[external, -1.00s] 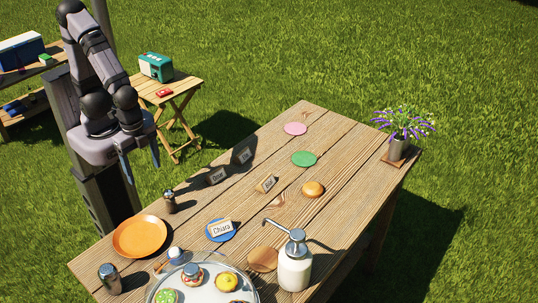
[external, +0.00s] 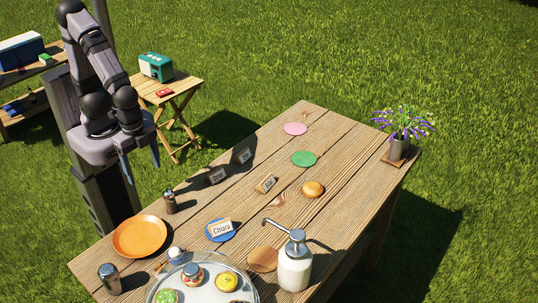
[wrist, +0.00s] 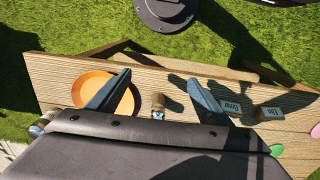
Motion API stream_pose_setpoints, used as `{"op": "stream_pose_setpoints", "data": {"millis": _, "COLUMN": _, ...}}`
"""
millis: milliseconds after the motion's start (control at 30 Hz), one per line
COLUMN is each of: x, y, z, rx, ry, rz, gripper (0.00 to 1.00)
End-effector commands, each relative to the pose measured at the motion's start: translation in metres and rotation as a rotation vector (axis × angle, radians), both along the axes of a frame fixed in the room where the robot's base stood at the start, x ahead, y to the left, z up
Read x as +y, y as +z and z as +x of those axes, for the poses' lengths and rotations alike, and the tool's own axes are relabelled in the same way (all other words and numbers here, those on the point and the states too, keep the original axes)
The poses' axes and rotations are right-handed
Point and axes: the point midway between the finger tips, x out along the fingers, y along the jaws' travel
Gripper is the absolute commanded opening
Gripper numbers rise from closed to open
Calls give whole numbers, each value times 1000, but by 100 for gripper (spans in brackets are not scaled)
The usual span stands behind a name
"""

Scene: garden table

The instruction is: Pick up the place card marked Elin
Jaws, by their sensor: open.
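The place card marked Elin (external: 244,156) stands on the wooden table, in shade, behind and to the right of a card that seems to read Omar (external: 216,176). In the wrist view the Elin card (wrist: 270,113) is at the right, beside the Omar card (wrist: 231,108). My gripper (external: 144,174) is open and empty, raised near the table's left edge, well to the left of the Elin card. In the wrist view my gripper (wrist: 159,77) has its fingers spread, with the Elin card outside them to the right.
A Chiara card (external: 221,228) is on a blue disc, and another card (external: 266,184) stands mid-table. An orange plate (external: 140,236), a shaker (external: 170,201), a tray of pastries (external: 207,291) and a pump bottle (external: 295,262) stand toward the front. A flower pot (external: 398,147) is far right.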

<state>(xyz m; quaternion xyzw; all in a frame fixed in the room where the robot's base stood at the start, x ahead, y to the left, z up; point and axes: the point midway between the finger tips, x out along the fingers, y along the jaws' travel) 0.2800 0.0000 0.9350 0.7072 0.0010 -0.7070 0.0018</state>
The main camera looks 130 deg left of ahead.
Motion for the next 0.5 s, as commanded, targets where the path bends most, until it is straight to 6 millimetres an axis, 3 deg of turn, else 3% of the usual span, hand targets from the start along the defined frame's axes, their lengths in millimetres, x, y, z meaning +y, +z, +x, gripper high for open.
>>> {"op": "stream_pose_setpoints", "data": {"millis": 100, "x": 0, "y": 0, "z": 0, "rx": 0, "ry": 0, "rz": 0, "gripper": 77}}
{"op": "stream_pose_setpoints", "data": {"millis": 500, "x": 8, "y": 1, "z": 0, "rx": 0, "ry": 35, "rz": 0, "gripper": 77}}
